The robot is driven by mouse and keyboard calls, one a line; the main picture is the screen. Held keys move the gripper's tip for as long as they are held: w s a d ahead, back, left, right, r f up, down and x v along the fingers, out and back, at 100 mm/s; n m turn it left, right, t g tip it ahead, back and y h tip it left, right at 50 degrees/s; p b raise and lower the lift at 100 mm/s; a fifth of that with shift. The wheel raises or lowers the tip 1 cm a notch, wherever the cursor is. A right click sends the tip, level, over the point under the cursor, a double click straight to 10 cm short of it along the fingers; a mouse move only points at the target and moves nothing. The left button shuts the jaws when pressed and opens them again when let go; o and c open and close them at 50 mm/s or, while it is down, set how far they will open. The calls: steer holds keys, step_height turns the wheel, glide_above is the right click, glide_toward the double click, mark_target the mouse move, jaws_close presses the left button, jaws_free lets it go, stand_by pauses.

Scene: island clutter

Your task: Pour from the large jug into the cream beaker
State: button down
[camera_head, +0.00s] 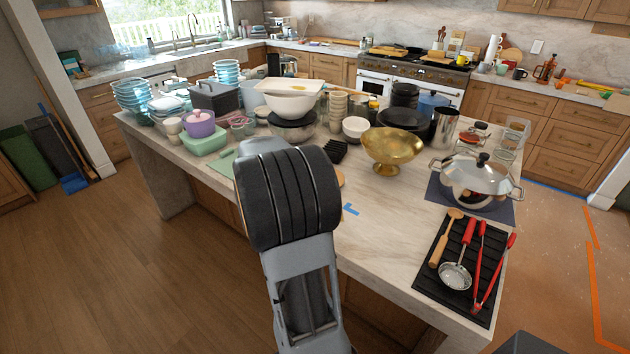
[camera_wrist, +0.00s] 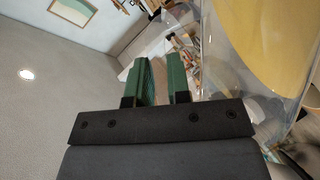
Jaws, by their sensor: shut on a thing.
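In the wrist view my gripper (camera_wrist: 162,80) has its green-padded fingers closed on a part of the large jug, likely its handle; the grip itself is hard to make out. The large jug (camera_wrist: 222,62) is clear, with yellow contents, and fills the right side of that view. In the head view my arm's dark wrist hides the gripper and the jug. I cannot pick out the cream beaker for certain. A small tan edge (camera_head: 340,181) shows just right of my wrist, and cream cups (camera_head: 337,105) stand stacked farther back.
A gold footed bowl (camera_head: 392,147), a steel pot (camera_head: 474,180) and a black mat (camera_head: 436,278) with utensils stand to the right. A purple pot (camera_head: 200,124), a green box (camera_head: 205,142) and crowded dishes stand to the left and back.

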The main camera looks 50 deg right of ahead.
steer(key=shift+r, duration=0.1)
steer(key=shift+w+d+r+n+g+p, duration=0.2)
steer(key=shift+r+p, duration=0.15)
steer(key=shift+p, duration=0.3)
steer(key=shift+w+d+r+n+g+p, duration=0.1)
steer(key=shift+w+r+n+p, duration=0.1)
steer(key=shift+r+p, duration=0.3)
steer(key=shift+w+d+p, duration=0.1)
steer(key=shift+p, duration=0.4)
steer(key=shift+w+d+r+n+g+p, duration=0.2)
steer(key=shift+r+n+g+p, duration=0.1)
steer(key=shift+n+p, duration=0.15)
steer(key=shift+w+d+r+y+p, duration=0.2)
steer(key=shift+w+r+y+p, duration=0.1)
steer(key=shift+p, duration=0.3)
stand_by(0.6)
